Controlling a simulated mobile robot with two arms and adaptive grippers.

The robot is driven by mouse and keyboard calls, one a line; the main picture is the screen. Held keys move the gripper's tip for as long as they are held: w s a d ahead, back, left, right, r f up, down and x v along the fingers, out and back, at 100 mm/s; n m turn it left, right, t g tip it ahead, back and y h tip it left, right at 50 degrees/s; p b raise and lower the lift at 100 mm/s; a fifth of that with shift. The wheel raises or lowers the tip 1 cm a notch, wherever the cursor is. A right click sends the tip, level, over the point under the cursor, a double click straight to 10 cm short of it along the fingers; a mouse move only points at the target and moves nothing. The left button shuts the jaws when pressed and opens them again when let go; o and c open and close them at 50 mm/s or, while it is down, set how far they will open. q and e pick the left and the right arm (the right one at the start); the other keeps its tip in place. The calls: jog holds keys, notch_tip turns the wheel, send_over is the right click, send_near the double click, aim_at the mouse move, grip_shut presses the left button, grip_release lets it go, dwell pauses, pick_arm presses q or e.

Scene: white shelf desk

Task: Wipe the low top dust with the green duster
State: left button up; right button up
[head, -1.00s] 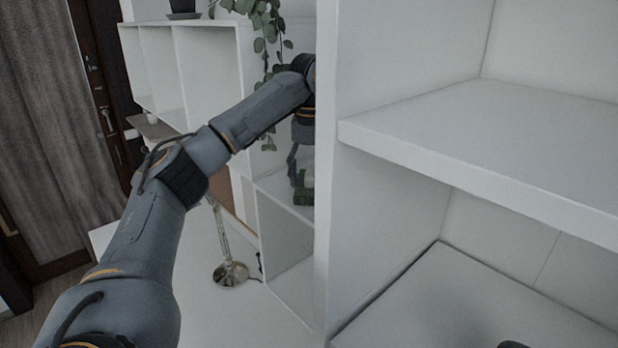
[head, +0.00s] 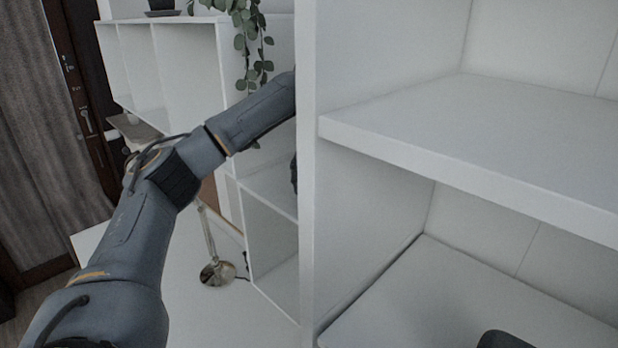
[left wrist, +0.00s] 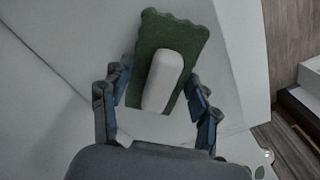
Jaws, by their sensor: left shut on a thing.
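In the left wrist view the green duster (left wrist: 148,34) has a scalloped green pad and a white rounded handle (left wrist: 163,82). My left gripper (left wrist: 157,88) is shut on it, with a finger on either side of the handle. The pad faces a pale white surface; I cannot tell whether it touches. In the head view my left arm reaches behind the tall white panel, which hides the duster and nearly all of the gripper. I cannot make out any dust.
The tall white panel (head: 308,200) and white shelf board (head: 480,140) stand close on the right. Behind my arm are white cubbies (head: 190,75), a hanging plant (head: 250,45) and a metal lamp (head: 215,270). The desk left of the lamp looks clear.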

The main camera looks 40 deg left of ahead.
pick_arm(q)
jog(key=shift+s+d, duration=0.15)
jog(key=shift+d, duration=1.75)
jog(key=shift+s+d, duration=0.15)
jog(key=shift+d, duration=1.75)
jog(key=shift+w+a+f, duration=0.1)
jog(key=shift+a, duration=1.6)
jog(key=shift+w+a, duration=0.2)
jog(key=shift+a, duration=1.6)
jog(key=shift+w+a, duration=0.15)
jog(key=shift+a, duration=1.65)
jog(key=shift+w+a, duration=0.1)
jog(key=shift+a, duration=1.2)
jog(key=shift+w+r, duration=0.1)
jog(key=shift+r, duration=2.95)
